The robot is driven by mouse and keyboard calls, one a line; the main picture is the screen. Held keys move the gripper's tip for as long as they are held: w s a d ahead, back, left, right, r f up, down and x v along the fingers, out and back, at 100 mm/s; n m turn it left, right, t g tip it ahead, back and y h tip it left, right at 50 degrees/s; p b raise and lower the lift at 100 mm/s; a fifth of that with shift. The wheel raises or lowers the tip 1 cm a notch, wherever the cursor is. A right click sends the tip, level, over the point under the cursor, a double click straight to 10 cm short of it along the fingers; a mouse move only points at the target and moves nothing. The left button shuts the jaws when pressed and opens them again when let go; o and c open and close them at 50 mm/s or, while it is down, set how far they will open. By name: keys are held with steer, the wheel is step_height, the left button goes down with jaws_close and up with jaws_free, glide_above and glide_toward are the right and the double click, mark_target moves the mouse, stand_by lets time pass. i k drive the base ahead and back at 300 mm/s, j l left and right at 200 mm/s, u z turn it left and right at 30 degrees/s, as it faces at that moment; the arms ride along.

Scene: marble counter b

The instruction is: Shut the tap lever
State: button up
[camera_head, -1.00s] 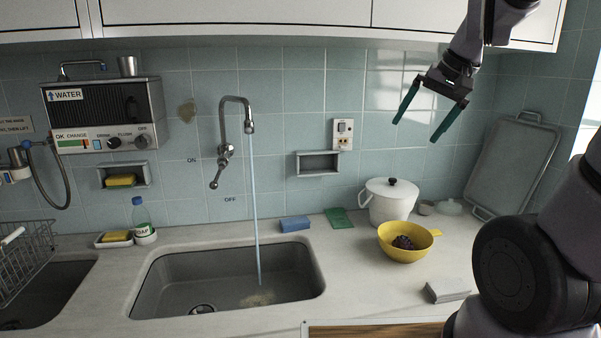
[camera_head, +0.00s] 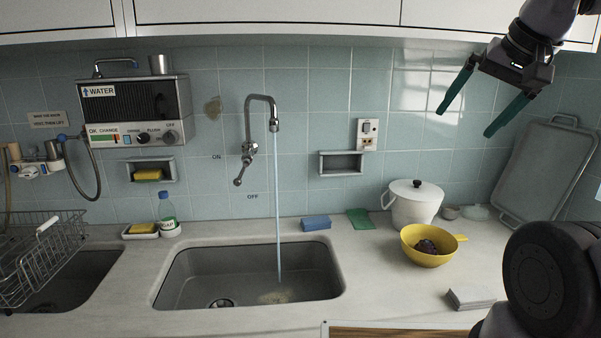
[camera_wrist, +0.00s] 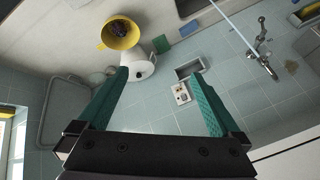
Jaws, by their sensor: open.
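The chrome tap (camera_head: 262,112) is mounted on the tiled wall above the sink. Its lever (camera_head: 243,171) points down and slightly left, between the wall labels "ON" above and "OFF" below. A stream of water (camera_head: 278,205) runs from the spout into the sink (camera_head: 190,290). In the wrist view the tap (camera_wrist: 262,50) shows at the upper right, with the water stream beside it. My gripper (camera_head: 472,112) is open and empty, high at the right, well away from the tap. Its green fingers (camera_wrist: 157,100) also show in the wrist view.
A wall socket (camera_head: 367,133) and a recessed shelf (camera_head: 341,163) lie between tap and gripper.

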mark_target(238, 182)
steer(key=j+u, duration=0.3)
steer(key=k+j+u, duration=0.1)
steer(key=j+u, duration=0.25)
steer(key=j, duration=0.15)
steer(key=i+u, duration=0.1)
